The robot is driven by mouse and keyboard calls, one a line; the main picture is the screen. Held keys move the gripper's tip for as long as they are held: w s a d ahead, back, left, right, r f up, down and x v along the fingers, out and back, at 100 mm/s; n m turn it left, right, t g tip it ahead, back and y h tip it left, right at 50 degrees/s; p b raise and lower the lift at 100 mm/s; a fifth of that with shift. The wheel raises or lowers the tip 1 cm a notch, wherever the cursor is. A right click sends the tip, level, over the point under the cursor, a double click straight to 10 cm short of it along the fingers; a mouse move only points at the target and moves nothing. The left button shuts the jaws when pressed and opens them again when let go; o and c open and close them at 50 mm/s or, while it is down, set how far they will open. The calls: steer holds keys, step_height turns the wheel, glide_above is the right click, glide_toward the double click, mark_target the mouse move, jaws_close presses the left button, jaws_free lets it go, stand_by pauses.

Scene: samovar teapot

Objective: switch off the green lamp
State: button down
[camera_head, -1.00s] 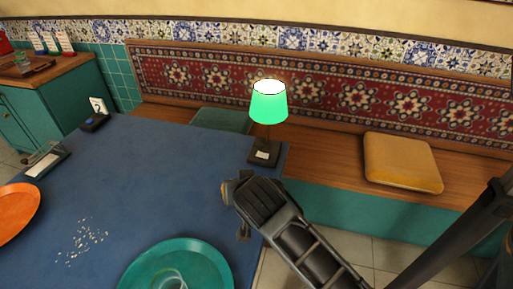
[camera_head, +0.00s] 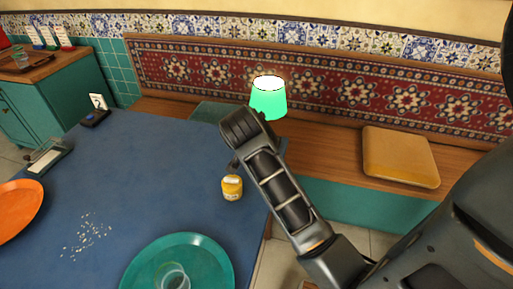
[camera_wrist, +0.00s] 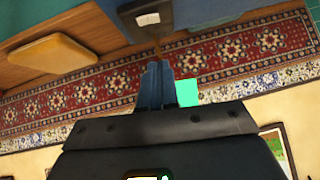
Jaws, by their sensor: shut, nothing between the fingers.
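The green lamp (camera_head: 267,99) stands at the far right corner of the blue table, with its shade glowing and its top bright. My arm hides its base in the head view. The wrist view is upside down and shows the dark lamp base (camera_wrist: 172,14) with a pale switch plate (camera_wrist: 148,19), and part of the green shade (camera_wrist: 187,93). My gripper (camera_wrist: 156,68) is shut and empty, its fingertips pointing toward the base with the switch. They look close to it, but I cannot tell whether they touch. The fingers are hidden in the head view.
A yellow jar (camera_head: 232,188) stands on the blue table (camera_head: 140,185) near my arm. A teal plate (camera_head: 215,275) with a glass and an orange plate (camera_head: 15,212) lie nearer. A bench with a yellow cushion (camera_head: 400,157) runs behind.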

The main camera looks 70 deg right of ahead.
steer(key=x, duration=0.3)
steer(key=a+f+x, duration=0.1)
steer(key=x, duration=0.6)
steer(key=shift+w+d+f+p, duration=0.1)
steer(key=shift+f+p, duration=0.3)
steer(key=shift+f, duration=0.65)
steer(key=shift+w, duration=0.1)
